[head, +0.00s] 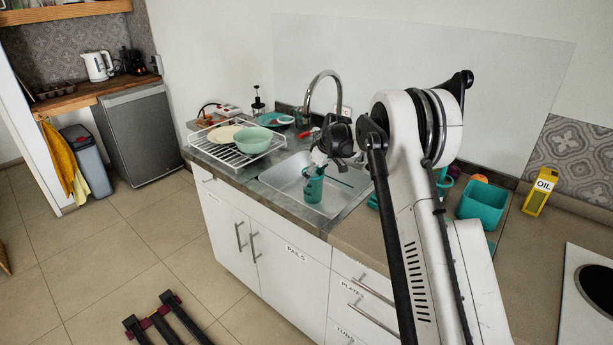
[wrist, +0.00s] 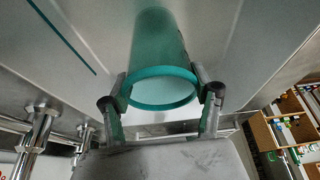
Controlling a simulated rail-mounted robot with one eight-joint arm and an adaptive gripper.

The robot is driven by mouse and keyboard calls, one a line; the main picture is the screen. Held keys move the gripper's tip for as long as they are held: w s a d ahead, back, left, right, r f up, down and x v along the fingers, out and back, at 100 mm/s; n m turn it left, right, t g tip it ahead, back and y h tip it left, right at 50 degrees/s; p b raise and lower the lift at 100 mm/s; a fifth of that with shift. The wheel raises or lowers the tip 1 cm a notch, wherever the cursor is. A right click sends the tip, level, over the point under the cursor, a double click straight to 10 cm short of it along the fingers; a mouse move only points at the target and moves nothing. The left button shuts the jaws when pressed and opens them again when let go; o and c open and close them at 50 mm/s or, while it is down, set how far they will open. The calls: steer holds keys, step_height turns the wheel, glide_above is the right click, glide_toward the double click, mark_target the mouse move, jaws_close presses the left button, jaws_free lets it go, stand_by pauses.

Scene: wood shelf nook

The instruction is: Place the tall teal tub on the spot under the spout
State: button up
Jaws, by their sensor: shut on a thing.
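The tall teal tub (head: 313,188) is at the sink basin (head: 291,192), below my gripper (head: 315,169). In the wrist view the tub (wrist: 160,45) sits between the two fingers of my gripper (wrist: 162,93), which press on its sides near the rim. Its open rim faces the wrist. I cannot tell whether its base touches the basin floor. The curved metal spout (head: 323,73) rises behind the basin, its lower end partly hidden by my wrist. The spot under the spout is hidden too.
A white dish rack (head: 232,149) with a green bowl (head: 254,140) stands left of the basin. To the right, beyond my arm, are a teal square container (head: 482,205) and a yellow oil box (head: 539,192). A thin teal stick (head: 336,179) shows by the basin.

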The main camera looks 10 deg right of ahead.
steer(key=shift+w+a+f, duration=0.25)
steer(key=shift+w+a, duration=0.25)
steer(key=shift+w, duration=0.15)
steer(key=shift+w+a+f, duration=0.2)
steer(key=shift+w+a, duration=0.3)
steer(key=shift+w, duration=0.1)
steer(key=shift+f, duration=0.15)
steer(key=shift+f, duration=0.2)
steer(key=o, duration=1.3)
steer(key=shift+c, duration=0.2)
steer(key=shift+r, duration=0.15)
